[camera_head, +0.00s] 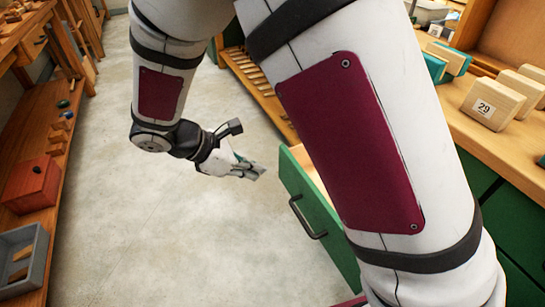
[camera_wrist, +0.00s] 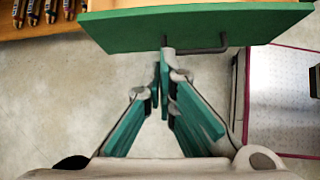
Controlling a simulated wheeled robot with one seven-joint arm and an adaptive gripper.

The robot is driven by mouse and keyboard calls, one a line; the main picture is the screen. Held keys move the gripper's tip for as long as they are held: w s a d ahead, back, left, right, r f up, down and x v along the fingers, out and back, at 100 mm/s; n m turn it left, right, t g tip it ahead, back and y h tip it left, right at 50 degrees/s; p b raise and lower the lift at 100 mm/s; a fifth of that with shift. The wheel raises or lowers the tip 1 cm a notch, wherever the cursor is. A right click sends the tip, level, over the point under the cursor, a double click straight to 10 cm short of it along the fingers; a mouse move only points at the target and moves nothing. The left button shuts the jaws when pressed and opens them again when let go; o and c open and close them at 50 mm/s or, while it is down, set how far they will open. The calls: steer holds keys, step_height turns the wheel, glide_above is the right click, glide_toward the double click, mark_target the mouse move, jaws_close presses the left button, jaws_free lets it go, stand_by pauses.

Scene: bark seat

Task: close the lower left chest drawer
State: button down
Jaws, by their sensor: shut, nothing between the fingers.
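A green drawer front (camera_head: 300,190) with a dark bar handle (camera_head: 308,220) stands pulled out from the chest at right in the head view. Some of its pale wooden inside shows, and my arm hides the rest. In the wrist view the green front (camera_wrist: 120,32) spans the top, with its handle (camera_wrist: 208,49) below. My gripper (camera_head: 258,172) is shut and empty, left of the drawer front in the head view. In the wrist view its green-padded fingers (camera_wrist: 165,72) point toward the front and overlap the handle's left end. I cannot tell if they touch it.
A wooden worktop (camera_head: 500,145) with pale blocks, one marked 29 (camera_head: 490,105), runs along the right. A shelf at left holds a red box (camera_head: 30,183) and a grey tray (camera_head: 22,262). The concrete floor (camera_head: 180,235) between is clear.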

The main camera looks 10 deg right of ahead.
step_height(320, 180, down, 2)
steer(key=a+f, duration=0.1)
steer(key=b, duration=0.4)
glide_toward(299, 182)
step_height(299, 182, down, 3)
steer(key=a, duration=0.1)
steer(key=shift+n, duration=0.4)
steer(key=shift+w+d+f+b, duration=0.1)
steer(key=shift+d+b, duration=0.1)
steer(key=shift+d, duration=0.8)
steer(key=shift+d+f+b, duration=0.15)
steer(key=shift+d, duration=0.85)
steer(key=shift+d, duration=0.1)
steer(key=w+d, duration=0.3)
steer(key=d, duration=1.1)
steer(key=w+d, duration=0.2)
steer(key=d, duration=1.3)
steer(key=shift+w+d, duration=0.25)
steer(key=shift+w, duration=0.15)
